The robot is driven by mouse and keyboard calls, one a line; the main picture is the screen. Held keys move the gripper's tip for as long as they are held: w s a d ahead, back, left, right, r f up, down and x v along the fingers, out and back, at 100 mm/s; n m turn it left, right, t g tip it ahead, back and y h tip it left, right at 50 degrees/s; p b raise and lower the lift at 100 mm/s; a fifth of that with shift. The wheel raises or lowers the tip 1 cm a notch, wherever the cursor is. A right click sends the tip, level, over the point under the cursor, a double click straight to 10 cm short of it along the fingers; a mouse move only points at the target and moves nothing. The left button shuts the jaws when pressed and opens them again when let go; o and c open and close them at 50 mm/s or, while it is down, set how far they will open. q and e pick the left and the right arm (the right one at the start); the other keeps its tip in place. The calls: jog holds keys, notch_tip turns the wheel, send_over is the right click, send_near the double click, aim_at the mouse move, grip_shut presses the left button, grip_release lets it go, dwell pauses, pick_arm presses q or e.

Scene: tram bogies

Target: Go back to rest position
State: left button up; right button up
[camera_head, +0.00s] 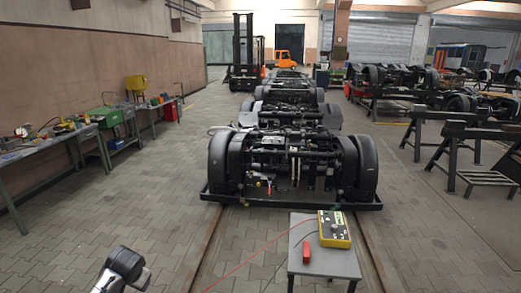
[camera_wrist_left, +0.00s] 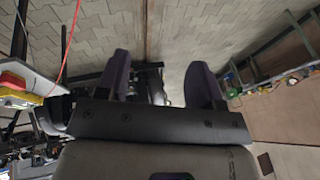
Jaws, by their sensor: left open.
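My left gripper (camera_wrist_left: 161,80) shows in the left wrist view with its two dark fingers spread apart and nothing between them. In the head view, a dark rounded part of my left arm (camera_head: 124,266) shows at the bottom left, over the paved floor; the fingers cannot be made out there. My right arm and gripper are in neither view.
A bogie (camera_head: 290,160) stands on floor rails ahead, with several more behind it. A small grey table (camera_head: 325,263) in front carries a yellow control box (camera_head: 334,229) and a red object (camera_head: 306,251). Workbenches (camera_head: 50,150) line the left wall. Floor between is clear.

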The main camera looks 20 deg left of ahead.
pick_arm(q)
jog(key=w+d+r+m+t, duration=0.1)
jog(key=d+r+m+t, duration=0.15)
jog(key=d+r, duration=0.45)
jog(key=s+d+f+m+t, duration=0.1)
jog(key=s+d, duration=0.3)
jog(key=d, duration=0.4)
jog(key=s+d+f+m+t, duration=0.1)
jog(key=s+d+t, duration=0.1)
jog(key=s+d, duration=0.35)
jog(key=s+d+f+n+g+h, duration=0.15)
jog(key=s+d+f, duration=0.3)
jog(key=s, duration=0.45)
jog(key=s+d+f+m+g+h, duration=0.15)
jog(key=s+d+f, duration=0.3)
jog(key=s, duration=0.45)
jog(key=s+d+f+n+g+h, duration=0.1)
jog(key=s+d+f+n+g, duration=0.15)
jog(key=s+f, duration=0.45)
notch_tip(320, 180, up, 36)
jog(key=m+p, duration=0.1)
jog(key=p, duration=3.4)
jog(key=shift+s+d+r, duration=0.15)
jog(key=shift+s+d, duration=0.15)
